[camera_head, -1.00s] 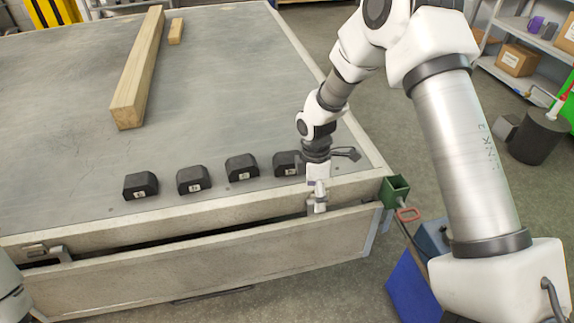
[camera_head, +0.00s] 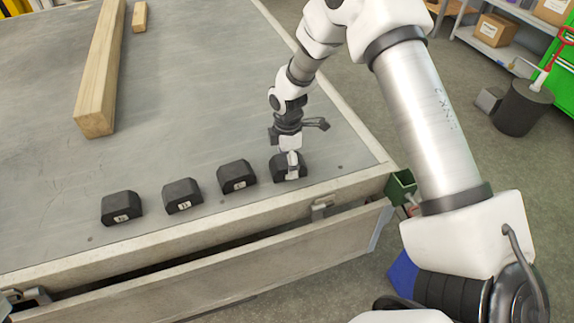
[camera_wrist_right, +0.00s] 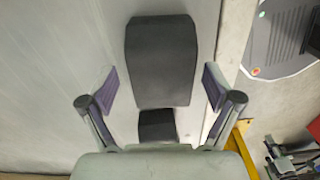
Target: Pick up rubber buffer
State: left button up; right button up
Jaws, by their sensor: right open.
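Several black rubber buffers with small white labels stand in a row near the front edge of the trailer bed: a far-left one (camera_head: 122,208), a second (camera_head: 182,195), a third (camera_head: 237,176) and a far-right one (camera_head: 280,167). My right gripper (camera_head: 292,168) is at the far-right buffer and partly covers it. In the right wrist view this buffer (camera_wrist_right: 160,62) lies centred between the open fingers of my right gripper (camera_wrist_right: 159,88), with a visible gap on each side. It is not held. My left gripper is out of view.
A long wooden beam (camera_head: 102,70) and a short wood block (camera_head: 139,17) lie farther back on the trailer bed (camera_head: 205,90). A green bracket (camera_head: 400,187) sits at the front right corner. Bare bed lies between beam and buffers.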

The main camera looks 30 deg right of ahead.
jog(key=shift+f, duration=0.25)
jog(key=shift+s+r, duration=0.15)
jog(key=shift+c, duration=0.3)
jog(key=c, duration=1.4)
jog(key=shift+r, duration=0.1)
